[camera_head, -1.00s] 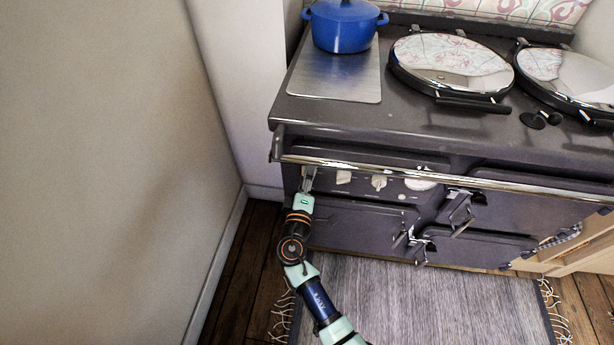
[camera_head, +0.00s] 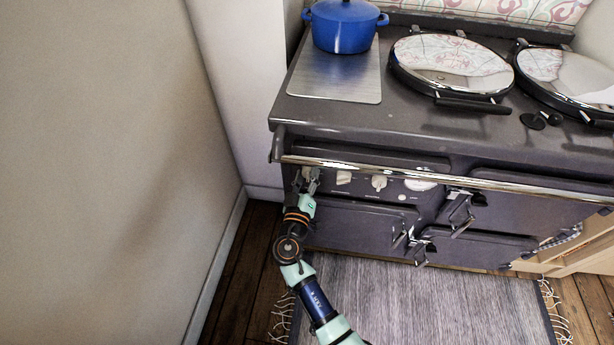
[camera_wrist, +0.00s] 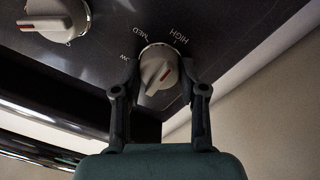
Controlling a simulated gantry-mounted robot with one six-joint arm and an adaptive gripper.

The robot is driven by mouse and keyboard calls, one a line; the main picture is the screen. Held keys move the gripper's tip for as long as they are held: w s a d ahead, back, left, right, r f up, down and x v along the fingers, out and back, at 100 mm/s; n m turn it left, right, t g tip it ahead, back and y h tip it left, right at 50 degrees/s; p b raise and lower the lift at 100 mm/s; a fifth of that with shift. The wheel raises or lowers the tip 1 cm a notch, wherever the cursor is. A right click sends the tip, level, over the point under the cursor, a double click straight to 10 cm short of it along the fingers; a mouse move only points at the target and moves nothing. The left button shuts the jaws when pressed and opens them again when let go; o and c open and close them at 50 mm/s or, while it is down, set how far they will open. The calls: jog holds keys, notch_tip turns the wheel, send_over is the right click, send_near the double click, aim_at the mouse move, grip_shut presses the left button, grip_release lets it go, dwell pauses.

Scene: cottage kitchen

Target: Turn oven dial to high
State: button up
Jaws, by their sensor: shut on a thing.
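The oven dial (camera_wrist: 160,67) is a cream knob with a raised ridge and a red mark, on the dark front panel. In the wrist view, LOW, MED and HIGH are printed around it, with HIGH at its upper right. The ridge slants from lower left to upper right; I cannot tell surely which label it points to. My gripper (camera_wrist: 160,92) has one finger on each side of the dial and is shut on it. In the head view, my gripper (camera_head: 311,180) is at the left end of the panel and partly hides the dial (camera_head: 306,172).
Another cream knob (camera_wrist: 57,17) is beside the dial; in the head view it is to the right (camera_head: 344,177). A chrome rail (camera_head: 420,175) runs across the front above the knobs. The wall (camera_head: 120,150) is left of the stove. Oven door handles (camera_head: 462,208) stick out at the right.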

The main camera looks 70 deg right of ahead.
dwell(0.5)
jog(key=o, duration=1.1)
jog(key=shift+o, duration=0.2)
jog(key=shift+a, duration=0.1)
jog(key=v, duration=1.1)
jog(key=shift+s+a, duration=0.15)
jog(key=shift+a, duration=0.25)
